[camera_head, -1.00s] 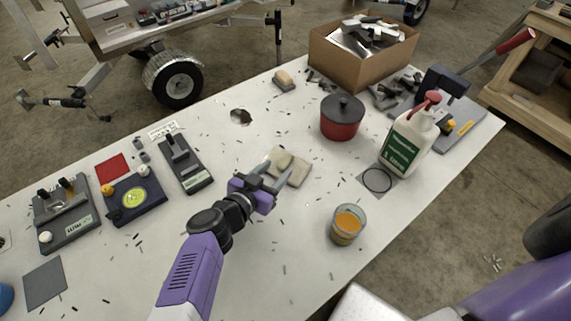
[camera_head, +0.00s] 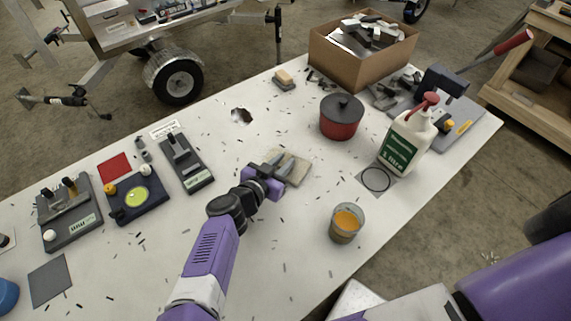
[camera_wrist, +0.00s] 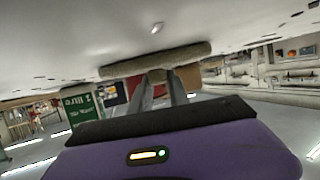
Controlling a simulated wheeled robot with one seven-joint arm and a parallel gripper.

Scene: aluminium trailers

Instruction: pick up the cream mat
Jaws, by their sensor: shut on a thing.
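The cream mat (camera_head: 297,170) lies near the middle of the white table, at the end of my arm in the head view. My gripper (camera_head: 281,162) reaches over its near left part, and the fingers hide some of it. In the wrist view the mat (camera_wrist: 155,62) shows edge-on as a thick, fuzzy beige strip across the fingertips. My gripper's fingers (camera_wrist: 162,82) meet it at its middle and are shut on it. I cannot tell whether the mat is clear of the table.
A red pot (camera_head: 341,118) stands behind the mat to the right. A white pump bottle (camera_head: 405,142) and a glass of orange liquid (camera_head: 345,224) are to the right. Grey devices (camera_head: 184,163) stand left. Small dark scraps litter the otherwise open table (camera_head: 230,150).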

